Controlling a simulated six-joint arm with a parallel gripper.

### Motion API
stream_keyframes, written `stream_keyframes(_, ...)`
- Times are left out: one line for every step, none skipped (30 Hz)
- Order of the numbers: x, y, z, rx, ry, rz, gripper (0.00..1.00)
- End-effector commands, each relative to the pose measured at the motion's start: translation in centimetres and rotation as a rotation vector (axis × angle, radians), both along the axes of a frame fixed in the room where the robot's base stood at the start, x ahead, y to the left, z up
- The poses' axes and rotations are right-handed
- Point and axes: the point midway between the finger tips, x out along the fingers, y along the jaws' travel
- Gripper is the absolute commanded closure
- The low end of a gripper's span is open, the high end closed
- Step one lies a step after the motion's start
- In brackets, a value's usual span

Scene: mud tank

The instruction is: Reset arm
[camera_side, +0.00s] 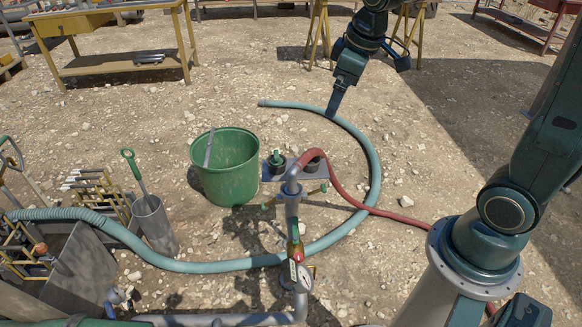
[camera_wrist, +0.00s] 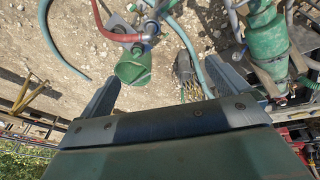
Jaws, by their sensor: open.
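My gripper (camera_side: 337,100) is at the upper middle of the side view, pointing down, with its tip overlapping the far curve of the teal hose (camera_side: 372,165) in the picture. I cannot tell its exact height or whether it touches the hose. In the wrist view its two fingers are spread apart with nothing between them (camera_wrist: 163,78). The green bucket (camera_side: 228,180) stands to the left, holding a grey stick-like piece; what seems to be the bucket also shows in the wrist view (camera_wrist: 133,68), beyond the fingers.
A grey standpipe (camera_side: 292,208) with a red hose (camera_side: 345,190) and a gauge (camera_side: 303,280) rises mid-ground. A metal cylinder (camera_side: 155,225) holds a green-handled tool. A yellow workbench (camera_side: 75,22) stands back left. Stony ground is open behind the bucket.

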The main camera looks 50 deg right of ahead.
Motion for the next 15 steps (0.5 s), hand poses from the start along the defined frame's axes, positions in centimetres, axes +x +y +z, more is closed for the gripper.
stream_keyframes(-0.9,0.5,0.8,0.005,-0.015,-0.010,0.00)
stream_keyframes(-1.5,0.7,1.1,0.008,-0.021,-0.019,0.00)
stream_keyframes(-2.2,1.0,1.6,0.013,-0.030,-0.031,0.00)
stream_keyframes(-2.7,1.3,1.9,0.016,-0.037,-0.040,0.00)
stream_keyframes(-3.3,1.5,2.2,0.021,-0.043,-0.049,0.00)
stream_keyframes(-4.0,1.8,2.6,0.026,-0.051,-0.060,0.00)
stream_keyframes(-4.6,2.0,2.9,0.031,-0.058,-0.068,0.00)
stream_keyframes(-5.1,2.2,3.1,0.035,-0.063,-0.077,0.00)
stream_keyframes(-5.8,2.5,3.4,0.040,-0.073,-0.089,0.00)
stream_keyframes(-6.4,2.7,3.6,0.045,-0.079,-0.098,0.00)
stream_keyframes(-7.0,2.9,3.8,0.050,-0.085,-0.106,0.00)
stream_keyframes(-7.7,3.1,4.1,0.057,-0.094,-0.116,0.00)
stream_keyframes(-8.3,3.3,4.2,0.061,-0.100,-0.125,0.00)
stream_keyframes(-8.8,3.5,4.4,0.066,-0.106,-0.134,0.00)
stream_keyframes(-9.6,3.7,4.6,0.073,-0.115,-0.146,0.00)
